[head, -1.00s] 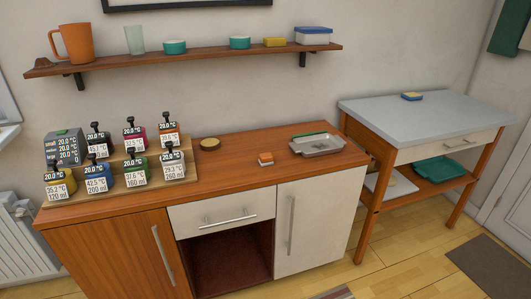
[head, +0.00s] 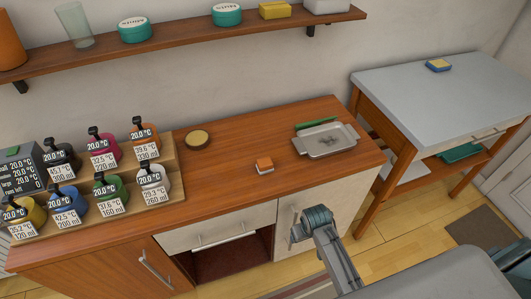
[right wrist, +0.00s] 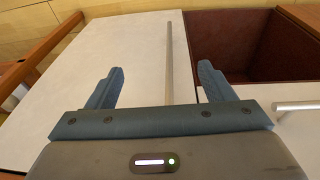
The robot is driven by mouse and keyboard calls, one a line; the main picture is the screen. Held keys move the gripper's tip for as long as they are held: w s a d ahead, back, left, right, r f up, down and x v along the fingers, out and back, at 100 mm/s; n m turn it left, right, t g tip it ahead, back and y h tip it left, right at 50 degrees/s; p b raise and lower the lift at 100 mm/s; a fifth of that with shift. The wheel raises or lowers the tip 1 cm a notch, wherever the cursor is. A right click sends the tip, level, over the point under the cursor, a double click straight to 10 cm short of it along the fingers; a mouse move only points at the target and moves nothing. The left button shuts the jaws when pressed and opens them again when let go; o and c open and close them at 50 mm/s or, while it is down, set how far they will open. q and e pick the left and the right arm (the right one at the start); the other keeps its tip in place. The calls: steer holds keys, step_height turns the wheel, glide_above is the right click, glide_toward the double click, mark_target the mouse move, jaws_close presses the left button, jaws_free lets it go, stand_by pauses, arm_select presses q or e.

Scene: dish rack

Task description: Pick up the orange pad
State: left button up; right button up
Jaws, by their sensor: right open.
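The orange pad (head: 264,162) is a small block, orange on top with a whitish lower part. It lies on the wooden counter (head: 225,165), near the middle, between a round yellow-topped item and a grey tray. My right gripper (head: 306,222) is in front of the cabinet's white door, below the counter top and to the right of the pad, apart from it. In the right wrist view its two blue fingers (right wrist: 160,67) are spread with nothing between them, facing the white door and its long handle. The pad is not in that view. My left gripper is not in view.
A grey tray (head: 326,140) with a green item at its back edge stands right of the pad. A round yellow-topped item (head: 197,139) lies to its left. Labelled jars fill a stepped stand (head: 175,140) at the left. Counter around the pad is clear. A side table (head: 420,90) stands right.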

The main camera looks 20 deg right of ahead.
steer(key=w+a+r+p, duration=0.1)
steer(key=w+r, duration=0.2)
steer(key=r, duration=0.4)
steer(key=w+a+r+p, duration=0.1)
steer(key=w+r+p, duration=0.15)
steer(key=r, duration=0.45)
glide_toward(265, 162)
steer(key=shift+w+d+g+y, duration=0.1)
steer(key=shift+d+g+y, duration=0.3)
steer(key=shift+d, duration=0.1)
steer(key=shift+w+f+p, duration=0.15)
steer(key=shift+f+p, duration=0.15)
steer(key=shift+p, duration=0.05)
steer(key=f, duration=0.3)
steer(key=f+p, duration=0.1)
steer(key=shift+w+f, duration=0.15)
steer(key=shift+w, duration=0.1)
steer(key=shift+w+a+f+p, duration=0.15)
steer(key=shift+f+p, duration=0.15)
steer(key=shift+f, duration=0.15)
steer(key=f, duration=0.2)
steer(key=f+p, duration=0.1)
steer(key=shift+w+f, duration=0.4)
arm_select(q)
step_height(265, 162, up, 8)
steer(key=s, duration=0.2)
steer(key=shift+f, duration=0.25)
arm_select(e)
steer(key=shift+f, duration=0.4)
